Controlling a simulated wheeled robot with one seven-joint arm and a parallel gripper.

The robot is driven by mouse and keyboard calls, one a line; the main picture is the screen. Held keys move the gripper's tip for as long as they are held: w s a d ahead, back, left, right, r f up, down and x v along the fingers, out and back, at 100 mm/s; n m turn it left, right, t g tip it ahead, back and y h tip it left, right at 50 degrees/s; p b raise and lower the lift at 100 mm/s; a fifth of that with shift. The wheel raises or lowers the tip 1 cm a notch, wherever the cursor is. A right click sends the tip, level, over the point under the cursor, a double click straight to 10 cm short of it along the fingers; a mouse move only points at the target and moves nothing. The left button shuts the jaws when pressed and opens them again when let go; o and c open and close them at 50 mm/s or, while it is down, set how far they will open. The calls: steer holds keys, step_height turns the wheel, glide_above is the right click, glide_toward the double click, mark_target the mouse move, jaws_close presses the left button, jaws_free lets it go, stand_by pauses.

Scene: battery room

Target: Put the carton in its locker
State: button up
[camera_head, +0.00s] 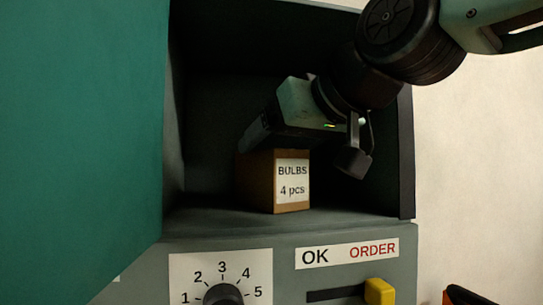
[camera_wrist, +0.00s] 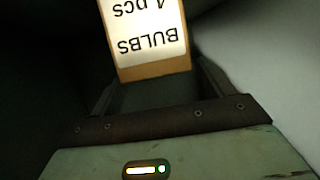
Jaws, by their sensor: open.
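The carton (camera_head: 258,182) is a small brown box with a white "BULBS" label. It stands upright on the floor of the open locker (camera_head: 200,222). My gripper (camera_head: 262,143) reaches into the locker from the upper right and is just above the carton, partly hiding its top. In the wrist view, the carton (camera_wrist: 150,72) shows upside down beyond my open gripper (camera_wrist: 157,90), with one finger on each side of its near end. Whether the fingers touch it cannot be told.
The teal locker door (camera_head: 80,120) stands open at the left. Below the locker is a panel with a numbered dial (camera_head: 223,294), a sign (camera_head: 347,253) reading "OK ORDER" and a yellow slider handle (camera_head: 380,291). The locker's right wall (camera_head: 406,150) is close to my arm.

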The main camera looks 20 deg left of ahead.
steer(key=b+v, duration=0.2)
steer(key=v, duration=0.7)
steer(key=shift+b, duration=0.3)
steer(key=shift+s+d, duration=0.1)
steer(key=shift+s, duration=0.05)
